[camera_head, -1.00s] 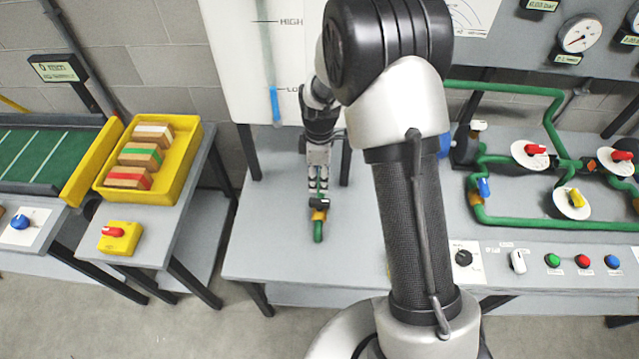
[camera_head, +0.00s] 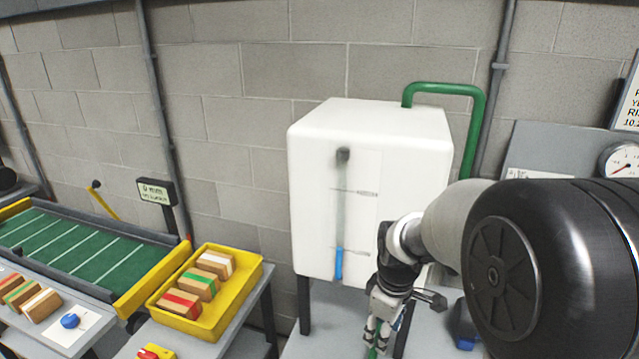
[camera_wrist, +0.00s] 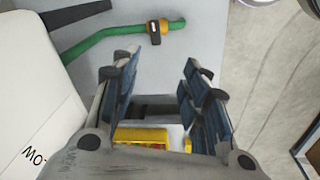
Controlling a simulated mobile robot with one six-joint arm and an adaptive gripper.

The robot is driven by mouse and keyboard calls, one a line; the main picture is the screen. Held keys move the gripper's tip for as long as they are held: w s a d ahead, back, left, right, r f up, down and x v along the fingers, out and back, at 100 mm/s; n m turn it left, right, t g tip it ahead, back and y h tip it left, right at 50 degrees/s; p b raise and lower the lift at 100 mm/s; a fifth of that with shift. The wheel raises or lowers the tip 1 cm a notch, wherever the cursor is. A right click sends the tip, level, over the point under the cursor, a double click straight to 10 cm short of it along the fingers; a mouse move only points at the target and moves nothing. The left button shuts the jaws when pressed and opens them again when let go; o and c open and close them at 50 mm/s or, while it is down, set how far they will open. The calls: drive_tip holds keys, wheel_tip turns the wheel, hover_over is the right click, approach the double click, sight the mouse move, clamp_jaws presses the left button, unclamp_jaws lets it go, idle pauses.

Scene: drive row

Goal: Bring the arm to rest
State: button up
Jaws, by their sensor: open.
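My gripper (camera_head: 378,338) hangs low in the head view, in front of the white tank (camera_head: 310,220), with its fingertips close to the bottom edge of the picture. In the wrist view my gripper (camera_wrist: 158,82) shows two blue-padded fingers spread apart with nothing held between them. My arm reaches in from the right in the head view, bent at a large dark joint. A green pipe (camera_wrist: 98,45) with an orange-collared valve (camera_wrist: 157,27) lies beyond the fingertips in the wrist view, apart from them.
The tank's gauge has a short blue column (camera_head: 339,264) at its low end. A yellow tray (camera_head: 246,283) holds several striped blocks at left, beside a green conveyor (camera_head: 60,245). A grey panel with a dial (camera_head: 622,160) stands at right. Free wall lies above the tank.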

drive_tip(key=s+r+m+t, duration=0.2)
drive_tip(key=s+r+m, duration=0.3)
drive_tip(key=s+r, duration=0.65)
drive_tip(key=s+r+m+t, duration=0.1)
drive_tip(key=s+m, duration=0.4)
drive_tip(key=s, duration=0.6)
drive_tip(key=shift+s+d+r+m, duration=0.25)
drive_tip(key=shift+s+r+m, duration=0.05)
drive_tip(key=shift+s+r, duration=0.1)
idle(2.6)
